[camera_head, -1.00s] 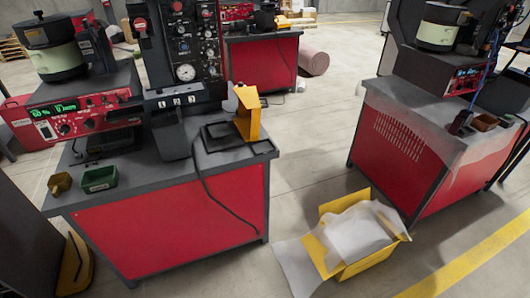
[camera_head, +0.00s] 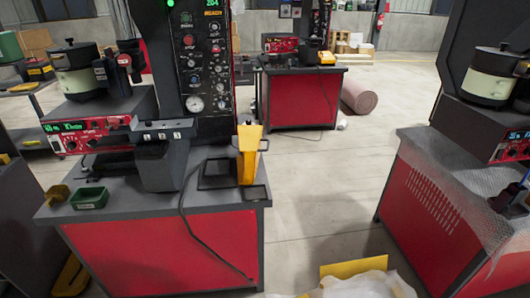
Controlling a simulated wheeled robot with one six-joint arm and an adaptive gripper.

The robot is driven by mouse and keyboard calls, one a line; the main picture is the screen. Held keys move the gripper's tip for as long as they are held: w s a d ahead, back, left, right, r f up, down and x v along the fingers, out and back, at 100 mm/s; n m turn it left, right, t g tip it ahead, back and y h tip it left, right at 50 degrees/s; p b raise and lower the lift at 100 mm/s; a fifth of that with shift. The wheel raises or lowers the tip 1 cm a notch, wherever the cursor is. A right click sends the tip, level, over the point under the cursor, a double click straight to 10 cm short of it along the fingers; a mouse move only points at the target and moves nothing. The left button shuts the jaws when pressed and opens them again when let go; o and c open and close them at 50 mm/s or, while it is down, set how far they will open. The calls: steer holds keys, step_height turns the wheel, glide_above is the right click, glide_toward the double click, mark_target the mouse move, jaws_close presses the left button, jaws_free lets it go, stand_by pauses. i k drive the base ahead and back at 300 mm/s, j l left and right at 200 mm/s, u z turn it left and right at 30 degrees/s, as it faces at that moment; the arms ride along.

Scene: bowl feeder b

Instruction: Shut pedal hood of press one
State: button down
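Several presses stand on red benches. The nearest press (camera_head: 205,65) is at the left centre, on a bench with a grey top and red front (camera_head: 165,250). A yellow pedal hood (camera_head: 248,152) stands upright on that bench's right side, by a black frame with a cable. I cannot tell from here which press is press one. A farther bench (camera_head: 300,100) carries another press and a small yellow thing (camera_head: 326,57), perhaps also a pedal hood, too small to tell whether open or shut. My gripper is not in view.
A green bin (camera_head: 90,197) and a brass-coloured bin (camera_head: 56,195) sit on the near bench. A yellow box with white wrapping (camera_head: 360,285) lies on the floor at the bottom. A bench (camera_head: 430,205) with clear wrap stands right. Floor between benches is clear; a rolled mat (camera_head: 361,96) lies beyond.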

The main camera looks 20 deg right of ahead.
mark_target(250, 137)
steer(key=l+u, duration=0.2)
steer(key=l, duration=0.8)
steer(key=i+l+u, duration=0.1)
steer(key=i+l, duration=0.4)
